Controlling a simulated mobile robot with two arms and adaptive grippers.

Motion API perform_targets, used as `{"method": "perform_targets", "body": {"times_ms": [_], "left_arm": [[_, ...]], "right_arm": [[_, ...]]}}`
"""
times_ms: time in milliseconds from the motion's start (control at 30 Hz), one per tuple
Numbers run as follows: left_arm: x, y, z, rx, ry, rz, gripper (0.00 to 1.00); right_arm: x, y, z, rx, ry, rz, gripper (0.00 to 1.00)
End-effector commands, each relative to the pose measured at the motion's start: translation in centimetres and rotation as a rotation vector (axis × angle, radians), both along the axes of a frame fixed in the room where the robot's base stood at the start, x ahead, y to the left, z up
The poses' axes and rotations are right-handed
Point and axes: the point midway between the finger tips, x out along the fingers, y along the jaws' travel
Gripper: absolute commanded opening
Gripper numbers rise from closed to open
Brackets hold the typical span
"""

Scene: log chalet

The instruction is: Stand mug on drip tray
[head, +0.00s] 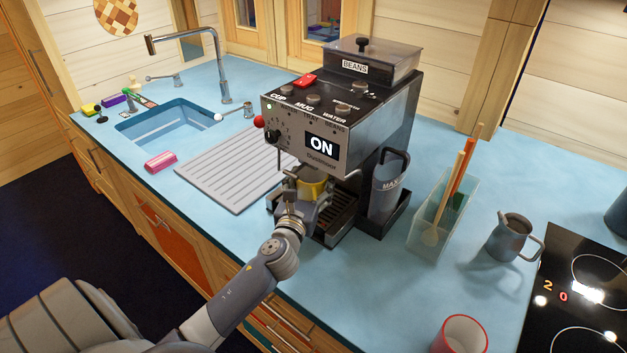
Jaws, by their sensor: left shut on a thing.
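The coffee machine (300,139) stands on the blue counter with its display reading ON. Its dark slatted drip tray (342,208) is at the base, partly hidden by my left arm. My left gripper (311,193) is at the front of the machine, shut on a yellow mug (312,187) under the spout. The mug looks upright, but my gripper covers much of it. I cannot tell whether its base touches the drip tray. My right gripper is not in view.
A water tank (387,190) stands at the machine's right. A utensil holder (436,217), a blue-grey jug (507,240) and a red-rimmed cup (461,335) are farther right, near the black hob (570,300). A ribbed draining board (232,176) and sink (166,122) lie left.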

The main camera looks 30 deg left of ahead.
Motion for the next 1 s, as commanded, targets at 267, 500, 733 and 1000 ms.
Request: {"method": "perform_targets", "body": {"times_ms": [267, 500, 733, 1000], "left_arm": [[1.8, 0.6, -1.4, -0.003, -0.001, 0.001, 0.34], [1.8, 0.6, -1.4, -0.001, -0.001, 0.000, 0.34], [1.7, 0.6, -1.8, -0.001, 0.001, 0.000, 0.86], [1.7, 0.6, -1.8, -0.001, 0.001, 0.000, 0.86]], "right_arm": [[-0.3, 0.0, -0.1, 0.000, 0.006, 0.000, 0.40], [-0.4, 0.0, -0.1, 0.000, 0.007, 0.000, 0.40], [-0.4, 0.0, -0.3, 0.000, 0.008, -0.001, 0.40], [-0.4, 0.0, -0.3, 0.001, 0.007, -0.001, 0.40]]}}
